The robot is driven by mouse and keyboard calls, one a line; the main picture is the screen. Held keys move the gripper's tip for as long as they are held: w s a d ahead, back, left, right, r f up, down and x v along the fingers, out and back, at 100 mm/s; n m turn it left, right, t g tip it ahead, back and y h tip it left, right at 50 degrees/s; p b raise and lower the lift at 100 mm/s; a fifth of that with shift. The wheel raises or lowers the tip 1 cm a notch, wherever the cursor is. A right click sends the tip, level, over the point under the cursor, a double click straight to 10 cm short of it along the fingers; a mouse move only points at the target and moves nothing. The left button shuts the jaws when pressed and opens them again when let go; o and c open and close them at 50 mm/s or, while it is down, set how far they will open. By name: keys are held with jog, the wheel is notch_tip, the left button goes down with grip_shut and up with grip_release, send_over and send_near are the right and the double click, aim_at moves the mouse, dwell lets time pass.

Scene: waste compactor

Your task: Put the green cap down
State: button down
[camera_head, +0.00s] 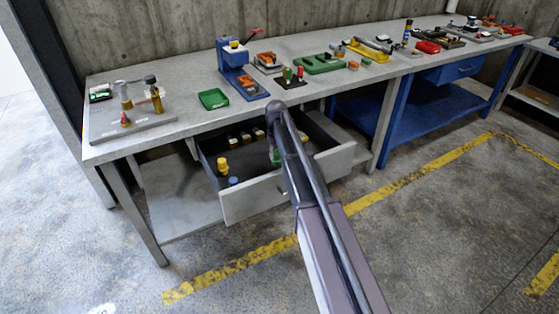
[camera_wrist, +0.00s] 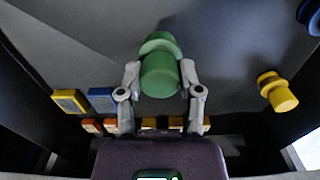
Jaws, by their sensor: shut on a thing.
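The green cap (camera_wrist: 160,72) is a rounded, stepped piece between the two fingers of my gripper (camera_wrist: 160,75), in the middle of the wrist view. The fingers are shut on its sides. In the head view a small part of the green cap (camera_head: 275,157) shows beside my arm, over the open drawer (camera_head: 262,193). My arm hides most of the gripper there. The grey drawer floor (camera_wrist: 235,45) lies beyond the cap in the wrist view. I cannot tell whether the cap touches it.
A yellow cap (camera_wrist: 277,91) and a blue piece (camera_wrist: 311,16) stand in the drawer at the right of the wrist view. A yellow block (camera_wrist: 70,101), a blue block (camera_wrist: 101,99) and several orange blocks line one side. The workbench (camera_head: 185,95) is above.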

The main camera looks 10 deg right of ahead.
aim_at(277, 159)
jog(key=shift+f+b, duration=1.25)
jog(key=shift+f, duration=0.3)
jog(key=shift+f, duration=0.15)
jog(key=shift+c, duration=1.3)
grip_release()
jog(key=shift+r, duration=0.3)
notch_tip(277, 159, up, 12)
jog(key=p, duration=1.2)
jog(key=shift+f, duration=0.1)
jog(key=shift+s, duration=0.15)
jog(key=s+m, duration=0.3)
jog(key=s, duration=2.6)
jog(key=shift+d+m, duration=0.3)
jog(key=shift+d, duration=0.15)
